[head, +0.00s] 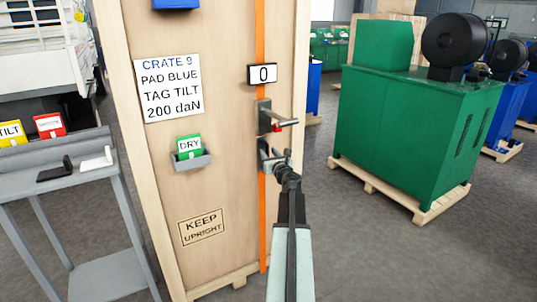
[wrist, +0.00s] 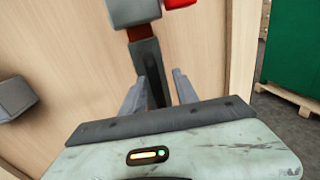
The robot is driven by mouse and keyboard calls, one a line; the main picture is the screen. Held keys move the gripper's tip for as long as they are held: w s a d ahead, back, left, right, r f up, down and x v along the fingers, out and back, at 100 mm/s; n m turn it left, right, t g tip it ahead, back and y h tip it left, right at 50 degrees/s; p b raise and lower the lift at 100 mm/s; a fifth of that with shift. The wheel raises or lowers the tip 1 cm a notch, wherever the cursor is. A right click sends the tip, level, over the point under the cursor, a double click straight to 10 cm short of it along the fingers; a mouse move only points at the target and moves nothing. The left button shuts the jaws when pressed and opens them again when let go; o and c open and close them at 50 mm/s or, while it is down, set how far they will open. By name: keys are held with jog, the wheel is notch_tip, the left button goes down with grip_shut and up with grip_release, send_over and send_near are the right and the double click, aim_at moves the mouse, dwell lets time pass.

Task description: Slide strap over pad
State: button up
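An orange strap (head: 260,35) runs straight down the front of the wooden crate. A blue pad (head: 176,3) sits at the top edge of the head view, left of the strap and apart from it. A grey tensioner (head: 265,115) with a handle and a red part is on the strap. My gripper (head: 274,158) is just below it, in front of the strap line. In the wrist view its two fingers (wrist: 160,92) stand apart on either side of a dark grey upright piece (wrist: 148,55). A gap shows beside the right finger; contact at the left is unclear.
A display reading 0 (head: 262,74) is above the tensioner. A sign (head: 169,88) reads crate 9, pad blue, tag tilt, 200 daN. A green DRY tag (head: 189,146) sits in a small holder. A grey bench (head: 55,205) stands left; a green machine (head: 410,125) stands right.

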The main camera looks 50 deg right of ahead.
jog(key=v, duration=0.7)
jog(key=shift+s, duration=0.3)
